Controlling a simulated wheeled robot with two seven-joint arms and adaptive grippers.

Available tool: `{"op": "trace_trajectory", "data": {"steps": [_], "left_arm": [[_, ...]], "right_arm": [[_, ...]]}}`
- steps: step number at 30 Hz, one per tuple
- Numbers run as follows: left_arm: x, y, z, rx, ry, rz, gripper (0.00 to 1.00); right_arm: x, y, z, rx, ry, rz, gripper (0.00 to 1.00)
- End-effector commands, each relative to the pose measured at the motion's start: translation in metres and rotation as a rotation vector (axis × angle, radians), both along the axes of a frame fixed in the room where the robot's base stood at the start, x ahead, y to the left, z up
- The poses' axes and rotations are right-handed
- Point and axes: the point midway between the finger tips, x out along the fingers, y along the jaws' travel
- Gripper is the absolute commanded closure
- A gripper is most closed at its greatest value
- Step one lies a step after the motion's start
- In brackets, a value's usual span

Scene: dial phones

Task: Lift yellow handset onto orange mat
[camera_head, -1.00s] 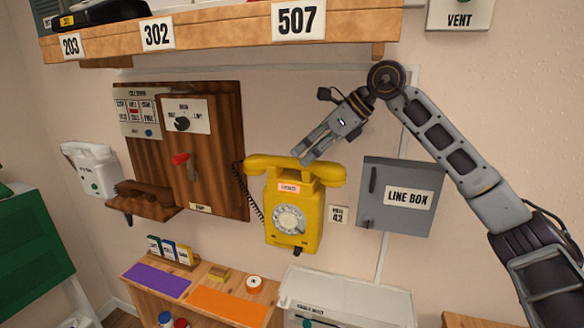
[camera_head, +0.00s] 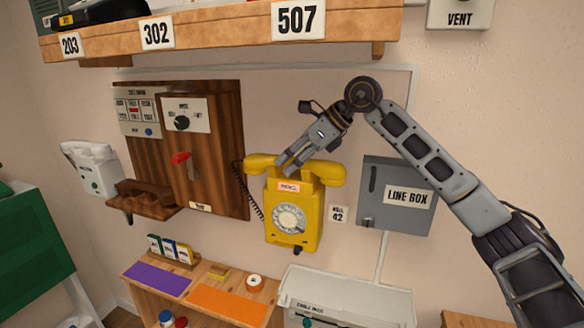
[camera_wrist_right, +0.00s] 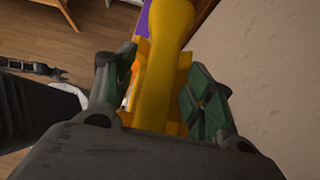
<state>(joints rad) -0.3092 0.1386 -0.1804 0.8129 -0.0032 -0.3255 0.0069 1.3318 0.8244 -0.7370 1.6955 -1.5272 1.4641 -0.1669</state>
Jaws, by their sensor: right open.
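The yellow handset (camera_head: 325,172) lies across the top of the yellow wall phone (camera_head: 292,222), which has a dial. My right gripper (camera_head: 286,169) is at the middle of the handset, coming in from the upper right. In the right wrist view its open fingers (camera_wrist_right: 155,95) stand on either side of the yellow handset (camera_wrist_right: 172,30). I cannot tell whether they touch it. The orange mat (camera_head: 228,306) lies flat on a low wooden shelf below the phone. My left gripper is not in view.
A purple mat (camera_head: 157,279) lies left of the orange one. A tape roll (camera_head: 254,282) sits behind the orange mat. A grey line box (camera_head: 398,195) is right of the phone, and a wooden wall phone (camera_head: 205,150) is on its left. A wooden shelf (camera_head: 220,35) overhangs above.

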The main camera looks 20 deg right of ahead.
Motion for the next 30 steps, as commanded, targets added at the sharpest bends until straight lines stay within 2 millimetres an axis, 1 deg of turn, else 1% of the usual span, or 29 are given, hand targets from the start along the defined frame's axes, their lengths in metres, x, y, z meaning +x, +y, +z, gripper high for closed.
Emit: {"op": "trace_trajectory", "data": {"steps": [4, 17, 18, 30], "left_arm": [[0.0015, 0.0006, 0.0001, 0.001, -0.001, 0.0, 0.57], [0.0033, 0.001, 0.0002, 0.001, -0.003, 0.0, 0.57], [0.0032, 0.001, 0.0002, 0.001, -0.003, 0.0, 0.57], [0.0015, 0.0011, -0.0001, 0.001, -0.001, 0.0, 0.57]], "right_arm": [[0.0029, 0.0037, -0.005, -0.001, 0.0, -0.001, 0.46], [0.003, 0.0039, -0.0052, 0.0, -0.001, -0.001, 0.46], [0.003, 0.0039, -0.0052, 0.0, -0.001, -0.001, 0.48], [0.0031, 0.004, -0.0053, 0.0, -0.001, -0.001, 0.99]]}}
